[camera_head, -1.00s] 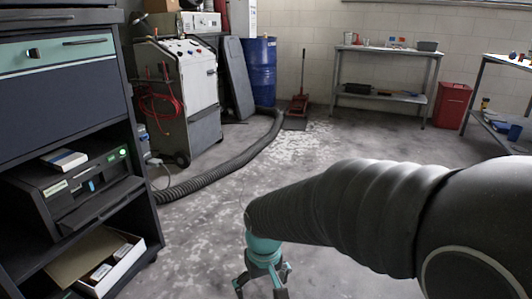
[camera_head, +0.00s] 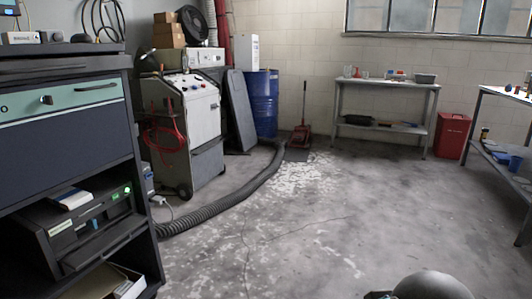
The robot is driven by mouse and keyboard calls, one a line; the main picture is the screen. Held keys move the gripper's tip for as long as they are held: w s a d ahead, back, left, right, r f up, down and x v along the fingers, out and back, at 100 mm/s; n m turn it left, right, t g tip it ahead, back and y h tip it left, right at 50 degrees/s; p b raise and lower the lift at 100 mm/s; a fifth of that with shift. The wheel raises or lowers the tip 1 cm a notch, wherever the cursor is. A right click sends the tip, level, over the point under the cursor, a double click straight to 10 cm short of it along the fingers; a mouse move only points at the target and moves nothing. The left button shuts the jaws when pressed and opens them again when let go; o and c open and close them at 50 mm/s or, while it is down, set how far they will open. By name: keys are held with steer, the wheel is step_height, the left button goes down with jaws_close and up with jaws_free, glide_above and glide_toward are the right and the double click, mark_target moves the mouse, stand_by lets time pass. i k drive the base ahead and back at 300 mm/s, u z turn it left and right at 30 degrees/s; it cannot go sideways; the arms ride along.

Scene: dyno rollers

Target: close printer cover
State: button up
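The dark printer (camera_head: 75,222) sits on a shelf of the cabinet at the left. A green light glows on its front, near the right end. A dark flap, apparently the cover (camera_head: 105,246), juts forward and down from its front, so it looks open. A small white and blue box rests on the printer's top. My gripper is out of view; only a rounded dark part of my arm shows at the bottom right, well away from the printer.
The printer's cabinet (camera_head: 62,142) has a closed drawer above and an open carton (camera_head: 128,288) below. A wheeled machine (camera_head: 185,125) and a black floor hose (camera_head: 235,200) stand beyond. The middle floor is clear. Benches (camera_head: 385,85) line the back and right.

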mark_target(80, 260)
steer(key=k, duration=1.15)
steer(key=u, duration=1.15)
steer(key=i, duration=1.4)
steer(key=z, duration=0.6)
